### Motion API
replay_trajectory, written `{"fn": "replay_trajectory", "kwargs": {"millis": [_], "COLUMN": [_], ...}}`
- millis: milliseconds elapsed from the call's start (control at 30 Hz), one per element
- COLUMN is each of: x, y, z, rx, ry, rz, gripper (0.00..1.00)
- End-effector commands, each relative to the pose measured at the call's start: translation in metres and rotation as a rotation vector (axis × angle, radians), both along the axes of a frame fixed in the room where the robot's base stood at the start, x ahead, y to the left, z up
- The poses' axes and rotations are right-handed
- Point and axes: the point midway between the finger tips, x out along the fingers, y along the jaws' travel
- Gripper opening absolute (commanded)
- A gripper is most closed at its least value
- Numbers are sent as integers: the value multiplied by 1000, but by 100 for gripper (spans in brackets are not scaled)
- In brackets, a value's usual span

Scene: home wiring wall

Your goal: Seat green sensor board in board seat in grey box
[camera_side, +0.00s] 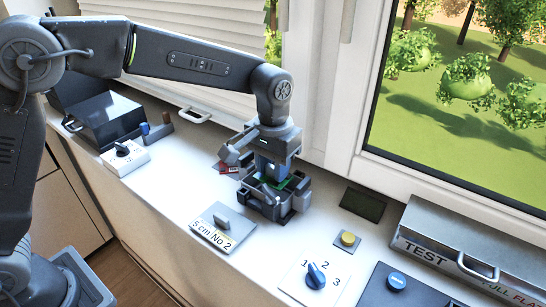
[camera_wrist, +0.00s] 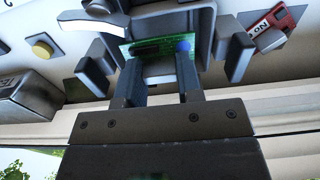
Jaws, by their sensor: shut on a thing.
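My gripper (camera_side: 272,172) points down over the grey box (camera_side: 272,207) on the white sill. It is shut on the green sensor board (camera_side: 285,184), which shows as a thin green strip at the box's top opening. In the wrist view the green board (camera_wrist: 150,45) lies between the two fingertips of my gripper (camera_wrist: 160,66), with a blue round part near its right end. Grey walls and side blocks of the box (camera_wrist: 236,55) surround it. The board seat is hidden, and I cannot tell whether the board rests in it.
A plate marked "5 cm No 2" (camera_side: 223,229), a yellow button (camera_side: 347,240) and a blue-knobbed dial (camera_side: 316,276) are nearer the front. A TEST case (camera_side: 440,245) is at right. The window frame rises behind.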

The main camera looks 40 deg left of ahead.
Motion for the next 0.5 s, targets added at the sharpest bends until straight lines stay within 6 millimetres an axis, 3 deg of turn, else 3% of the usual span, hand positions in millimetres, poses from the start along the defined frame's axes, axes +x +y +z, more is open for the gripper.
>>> {"fn": "replay_trajectory", "kwargs": {"millis": [200, 500], "x": [0, 0], "y": [0, 0], "z": [-20, -31], "rx": [0, 0], "ry": [2, 0], "rz": [0, 0], "gripper": [7, 7]}}
